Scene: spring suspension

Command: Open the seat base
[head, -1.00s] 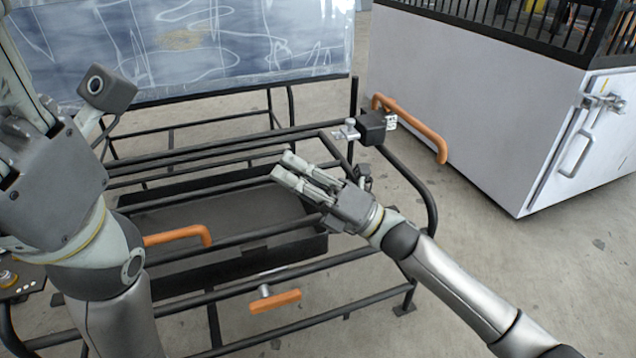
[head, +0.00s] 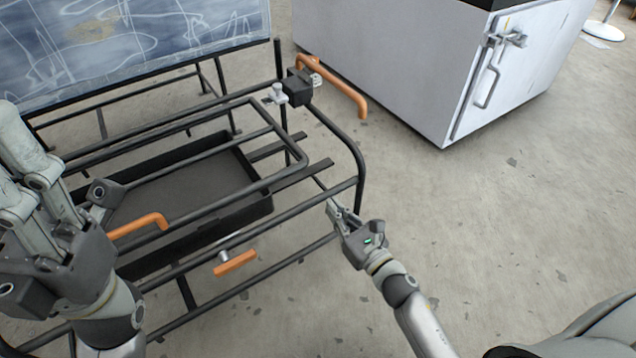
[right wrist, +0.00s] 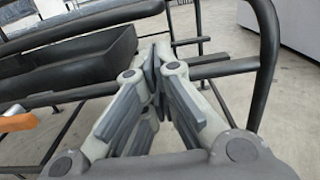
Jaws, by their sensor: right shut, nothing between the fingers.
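The seat base shows in the head view as a black tubular frame (head: 285,182) with a rounded corner, over a dark open tray (head: 262,208). An orange handle (head: 137,226) is at its left front, and an orange T-handle (head: 235,263) is below the front bar. I cannot tell whether the frame is raised. My right gripper (head: 334,207) is shut and empty by the right end of the frame. Its closed fingers show in the right wrist view (right wrist: 158,62). My left gripper (head: 12,165) is at the left edge, its fingertips partly out of view.
A scribbled dark panel (head: 130,40) stands behind the frame. A black block (head: 299,88) with an orange handle (head: 345,90) sits at the back right corner. A white cabinet (head: 400,75) with a latched door stands further right.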

